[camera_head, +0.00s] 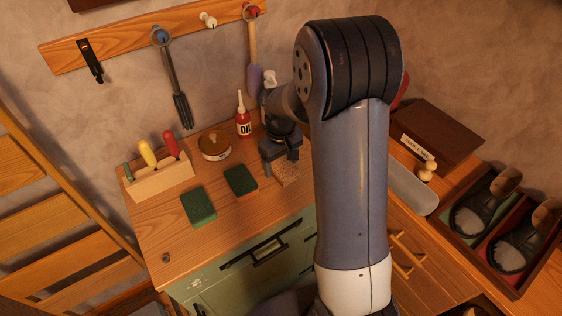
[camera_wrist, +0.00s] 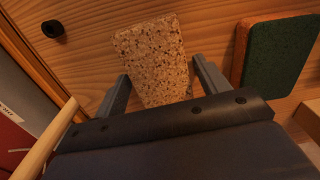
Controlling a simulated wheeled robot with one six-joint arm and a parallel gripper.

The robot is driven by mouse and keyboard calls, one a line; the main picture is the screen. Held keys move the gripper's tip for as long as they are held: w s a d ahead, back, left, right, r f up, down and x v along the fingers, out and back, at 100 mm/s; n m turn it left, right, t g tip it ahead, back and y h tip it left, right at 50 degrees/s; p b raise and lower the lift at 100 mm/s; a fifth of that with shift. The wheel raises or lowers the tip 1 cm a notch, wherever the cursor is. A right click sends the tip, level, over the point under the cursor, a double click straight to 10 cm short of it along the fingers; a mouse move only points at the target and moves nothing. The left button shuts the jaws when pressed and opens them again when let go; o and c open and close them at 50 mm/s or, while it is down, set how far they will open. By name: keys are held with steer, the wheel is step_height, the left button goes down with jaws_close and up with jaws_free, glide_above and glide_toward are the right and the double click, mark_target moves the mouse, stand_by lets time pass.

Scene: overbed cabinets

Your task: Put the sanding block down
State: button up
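The speckled tan block, which I take to be the sanding block (camera_head: 287,175), is at the wooden cabinet top's (camera_head: 230,222) right part, below my gripper (camera_head: 281,165). In the wrist view the block (camera_wrist: 155,55) lies between the two fingertips of my gripper (camera_wrist: 161,70). A narrow gap shows between each finger and the block's sides, so the fingers are open around it. The block appears to rest flat on the wood. Its near end is hidden by the gripper body.
Two green pads (camera_head: 198,207) (camera_head: 240,181) lie left of the block; one shows close by in the wrist view (camera_wrist: 282,48). A round tin (camera_head: 214,146), a red oil bottle (camera_head: 243,122) and a wooden tool holder (camera_head: 160,182) stand behind.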

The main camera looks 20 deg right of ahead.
mark_target(282, 163)
steer(key=shift+o, duration=0.6)
steer(key=shift+f, duration=0.2)
step_height(282, 163, up, 11)
steer(key=shift+d+b, duration=0.2)
steer(key=shift+b, duration=0.25)
steer(key=shift+w, duration=0.1)
steer(key=shift+a+f+p, duration=0.2)
steer(key=shift+f+p, duration=0.15)
steer(key=shift+f, duration=4.2)
steer(key=shift+f, duration=0.1)
